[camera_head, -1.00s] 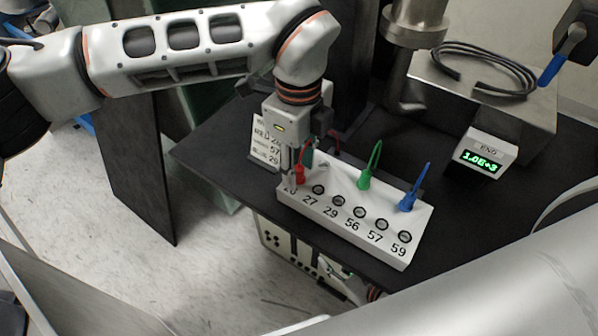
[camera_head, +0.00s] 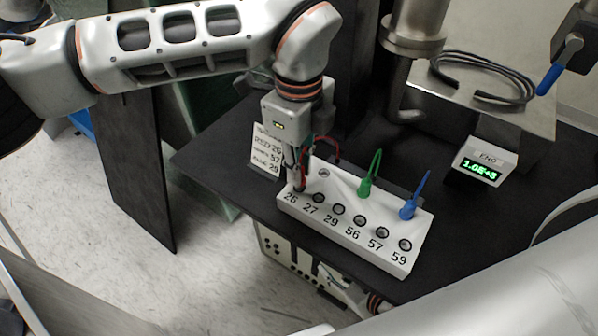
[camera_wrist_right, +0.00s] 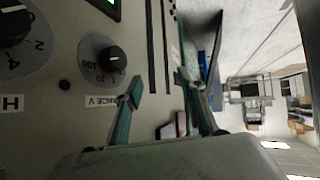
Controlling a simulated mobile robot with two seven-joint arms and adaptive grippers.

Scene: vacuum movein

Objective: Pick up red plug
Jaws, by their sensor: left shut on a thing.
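The red plug (camera_head: 303,176) is mostly hidden by my left gripper (camera_head: 296,180), which is shut on it at the left end of the white socket block (camera_head: 350,238), by the socket marked 26. I cannot tell whether its tip is inside a socket. Its red lead (camera_head: 326,141) arcs behind the gripper. The green plug (camera_head: 365,187) and blue plug (camera_head: 407,210) stand along the back of the block. In the right wrist view my right gripper (camera_wrist_right: 162,88) is open and empty, before a panel with dials.
A card listing colours and numbers (camera_head: 266,150) stands behind the block's left end. A small display box (camera_head: 478,160) is at the right. A metal box (camera_head: 470,95) carries a coiled black cable (camera_head: 485,75). The black table (camera_head: 225,165) is bare at the left.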

